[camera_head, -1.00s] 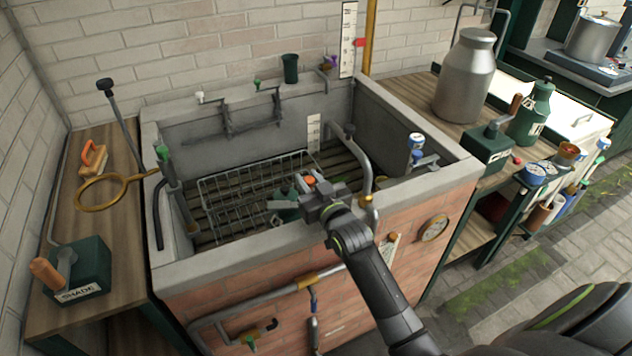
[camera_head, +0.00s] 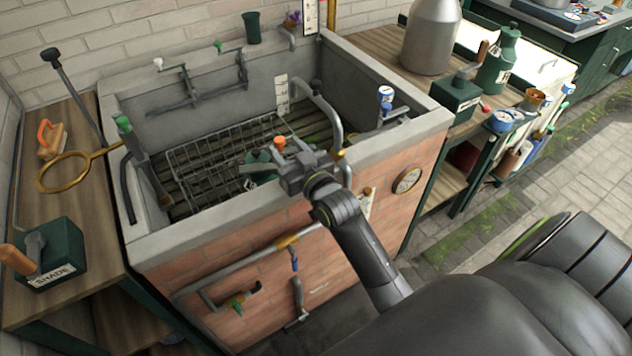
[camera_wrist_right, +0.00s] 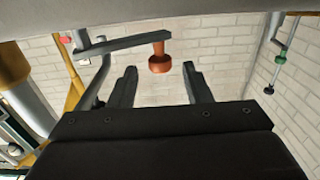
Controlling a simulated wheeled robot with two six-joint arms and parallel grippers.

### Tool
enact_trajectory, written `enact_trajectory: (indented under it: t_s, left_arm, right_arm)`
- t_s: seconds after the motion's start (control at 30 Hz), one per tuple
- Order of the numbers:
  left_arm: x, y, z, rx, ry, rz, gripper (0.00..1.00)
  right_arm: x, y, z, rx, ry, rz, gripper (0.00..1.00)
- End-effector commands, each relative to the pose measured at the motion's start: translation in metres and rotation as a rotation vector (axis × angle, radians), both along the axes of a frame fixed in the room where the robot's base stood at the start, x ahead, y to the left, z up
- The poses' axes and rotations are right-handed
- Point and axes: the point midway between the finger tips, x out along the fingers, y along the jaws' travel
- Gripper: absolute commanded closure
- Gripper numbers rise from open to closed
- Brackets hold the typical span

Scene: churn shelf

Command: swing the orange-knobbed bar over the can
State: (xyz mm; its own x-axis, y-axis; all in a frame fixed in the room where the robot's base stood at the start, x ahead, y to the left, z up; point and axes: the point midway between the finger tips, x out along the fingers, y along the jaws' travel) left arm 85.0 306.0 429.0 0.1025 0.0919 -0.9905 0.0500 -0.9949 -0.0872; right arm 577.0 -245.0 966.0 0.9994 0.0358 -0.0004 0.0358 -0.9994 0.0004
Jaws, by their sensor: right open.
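The orange knob (camera_head: 279,143) shows just behind my right gripper (camera_head: 264,161) in the head view, above the brick basin. In the right wrist view the orange knob (camera_wrist_right: 160,58) sits at the end of a flat grey bar (camera_wrist_right: 122,44). It lies just beyond the gap between the open, empty fingers of the right gripper (camera_wrist_right: 160,88), and no contact shows. A dark green can-like object (camera_head: 262,172) stands in the basin, partly hidden by the gripper; I cannot tell its full shape. My left gripper is out of view.
A bent grey pipe (camera_head: 331,112) rises close to the right of the gripper. The basin's concrete rim (camera_head: 215,222) runs in front, with a wire rack (camera_head: 205,165) inside. A metal churn (camera_head: 431,40) stands on the right bench.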

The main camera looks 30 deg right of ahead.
Motion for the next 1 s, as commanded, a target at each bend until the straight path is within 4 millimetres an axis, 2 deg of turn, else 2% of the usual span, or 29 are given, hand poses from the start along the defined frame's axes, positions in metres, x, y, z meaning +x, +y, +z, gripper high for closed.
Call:
enact_trajectory:
  t_s: [0.3, 0.53, 0.73, 1.0]
  left_arm:
    - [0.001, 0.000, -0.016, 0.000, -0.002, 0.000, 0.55]
    - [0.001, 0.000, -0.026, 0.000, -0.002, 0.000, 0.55]
    - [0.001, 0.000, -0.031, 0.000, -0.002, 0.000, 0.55]
    - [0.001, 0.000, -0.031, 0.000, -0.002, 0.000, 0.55]
  right_arm:
    - [-0.067, -0.003, -0.004, 0.003, 0.002, -0.001, 0.55]
    - [-0.110, -0.004, -0.003, 0.002, 0.003, -0.001, 0.55]
    - [-0.130, -0.005, -0.002, 0.002, 0.001, 0.000, 0.55]
    - [-0.134, -0.005, 0.000, 0.002, 0.000, 0.000, 0.55]
